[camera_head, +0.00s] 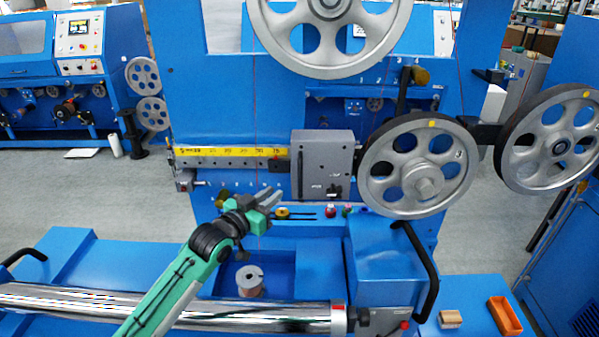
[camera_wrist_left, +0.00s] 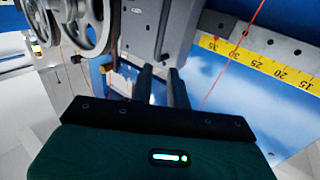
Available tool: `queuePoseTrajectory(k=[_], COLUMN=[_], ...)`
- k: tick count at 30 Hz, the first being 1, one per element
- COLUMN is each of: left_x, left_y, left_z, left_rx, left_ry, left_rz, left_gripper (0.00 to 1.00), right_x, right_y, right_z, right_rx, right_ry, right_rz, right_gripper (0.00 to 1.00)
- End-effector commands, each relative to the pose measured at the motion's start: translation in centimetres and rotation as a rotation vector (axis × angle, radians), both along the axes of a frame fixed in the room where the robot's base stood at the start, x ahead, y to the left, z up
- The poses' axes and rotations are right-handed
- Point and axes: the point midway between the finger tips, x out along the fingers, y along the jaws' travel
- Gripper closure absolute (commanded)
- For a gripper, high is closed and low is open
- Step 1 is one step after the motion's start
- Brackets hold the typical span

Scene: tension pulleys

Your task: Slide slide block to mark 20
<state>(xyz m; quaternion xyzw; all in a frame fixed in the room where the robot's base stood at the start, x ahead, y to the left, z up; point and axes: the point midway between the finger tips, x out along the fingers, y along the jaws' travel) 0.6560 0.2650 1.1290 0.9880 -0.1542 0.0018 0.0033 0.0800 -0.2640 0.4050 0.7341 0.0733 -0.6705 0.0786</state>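A yellow scale (camera_head: 225,152) runs along a grey rail with holes. A small dark block (camera_head: 279,164) sits on the rail at its right end, against a larger grey block (camera_head: 325,160). I cannot tell for sure which is the slide block. In the left wrist view the dark block (camera_wrist_left: 214,22), with a red spot under it, is near the 35 on the scale; 20 is farther right. My left gripper (camera_head: 274,199) is open and empty, below the rail and apart from both blocks. It also shows in the left wrist view (camera_wrist_left: 161,84). My right gripper is out of view.
Grey pulley wheels (camera_head: 425,187) stand right of the grey block, with another (camera_head: 325,35) above. Thin red wires hang near the rail. A chrome roller (camera_head: 200,311) lies in front. A black handle (camera_head: 424,265) stands at right. The rail left of the dark block is clear.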

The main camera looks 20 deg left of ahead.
Motion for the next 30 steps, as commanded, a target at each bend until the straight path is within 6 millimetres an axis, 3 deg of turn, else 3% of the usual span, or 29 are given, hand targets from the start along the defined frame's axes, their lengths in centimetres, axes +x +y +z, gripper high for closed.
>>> queuePoseTrajectory(k=[18, 24, 30], left_x=[9.9, 11.8, 12.5], left_y=[-3.2, -3.9, -4.0], left_z=[0.2, 0.0, -0.1], left_rx=[0.000, 0.001, 0.001], left_ry=[0.004, 0.005, 0.004], left_rz=[0.000, 0.000, 0.001], left_gripper=[0.83, 0.83, 0.83], right_x=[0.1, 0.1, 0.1], right_y=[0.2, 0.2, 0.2], right_z=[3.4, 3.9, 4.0], right_rx=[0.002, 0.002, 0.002], right_ry=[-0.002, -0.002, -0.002], right_rz=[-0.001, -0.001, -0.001], right_gripper=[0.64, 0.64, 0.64])
